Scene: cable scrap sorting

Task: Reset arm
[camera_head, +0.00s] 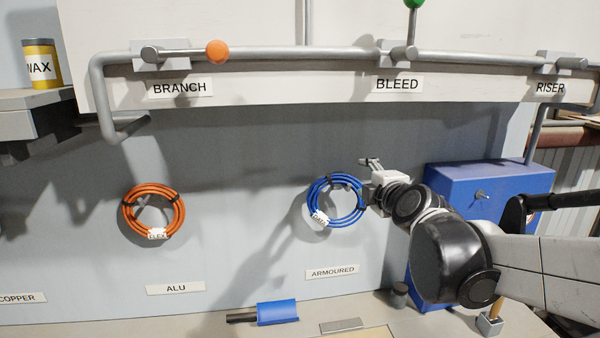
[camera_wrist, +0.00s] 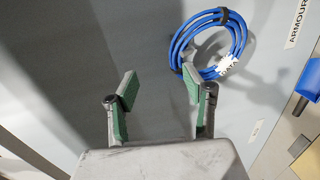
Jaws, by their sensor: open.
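My gripper (camera_wrist: 160,90) is open and empty in the wrist view, its two green-padded fingers apart. In the head view my gripper (camera_head: 371,164) is at the right, close beside a blue cable coil (camera_head: 312,196). The coil hangs on the grey wall panel above the ARMOURED label (camera_head: 333,272). In the wrist view the blue coil (camera_wrist: 178,48) lies beyond the right finger, outside the space between the fingers. An orange coil (camera_head: 127,214) hangs above the ALU label (camera_head: 176,288).
A pipe rail (camera_head: 270,54) with BRANCH, BLEED and RISER labels runs above. A blue box (camera_head: 500,180) stands at right, behind my arm. A yellow WAX can (camera_head: 42,64) stands on a left shelf. The wall between the coils is clear.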

